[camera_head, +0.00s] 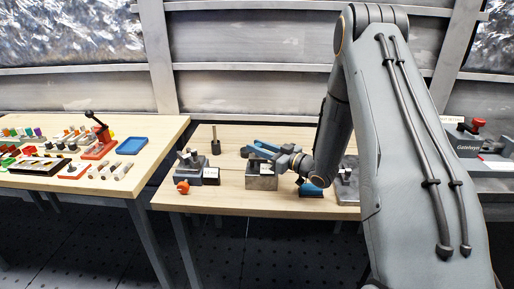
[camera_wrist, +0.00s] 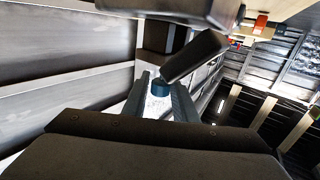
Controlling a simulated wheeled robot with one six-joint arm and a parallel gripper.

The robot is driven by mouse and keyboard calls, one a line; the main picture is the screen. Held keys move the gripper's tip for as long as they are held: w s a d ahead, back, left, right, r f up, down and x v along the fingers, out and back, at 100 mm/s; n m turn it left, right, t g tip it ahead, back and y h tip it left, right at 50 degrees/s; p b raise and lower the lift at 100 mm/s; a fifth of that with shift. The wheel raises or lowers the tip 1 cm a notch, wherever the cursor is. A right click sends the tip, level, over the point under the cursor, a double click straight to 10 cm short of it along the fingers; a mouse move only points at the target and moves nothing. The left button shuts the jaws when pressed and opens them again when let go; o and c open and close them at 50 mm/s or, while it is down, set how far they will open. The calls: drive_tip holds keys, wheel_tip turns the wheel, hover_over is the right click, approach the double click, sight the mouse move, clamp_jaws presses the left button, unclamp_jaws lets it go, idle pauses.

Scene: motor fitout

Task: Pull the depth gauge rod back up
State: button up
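A metal block (camera_head: 262,181) with a white label stands on the middle table in the head view. My gripper (camera_head: 268,158) is low, at the top of this block, coming in from the right. In the wrist view, the two fingers of my gripper (camera_wrist: 160,92) stand apart, with a small dark blue round cap (camera_wrist: 160,88) between their tips. The cap may be the top of the depth gauge rod. I cannot tell whether the fingers press on it. No rod shaft can be made out. A pale labelled surface shows below the cap.
Left of the block is a grey fixture (camera_head: 190,163) with an orange knob (camera_head: 183,187). A dark upright post (camera_head: 215,142) stands behind it. A blue part (camera_head: 311,189) lies at the front edge under my wrist. The left table (camera_head: 150,150) holds many small parts.

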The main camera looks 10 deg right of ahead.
sight(259, 144)
clamp_jaws()
drive_tip(key=shift+r+p, duration=0.8)
drive_tip(key=shift+r, duration=1.2)
drive_tip(key=shift+o, duration=1.8)
unclamp_jaws()
drive_tip(key=shift+o, duration=0.5)
drive_tip(key=b+v, duration=0.2)
drive_tip(key=v, duration=0.5)
drive_tip(key=shift+s+d, duration=0.3)
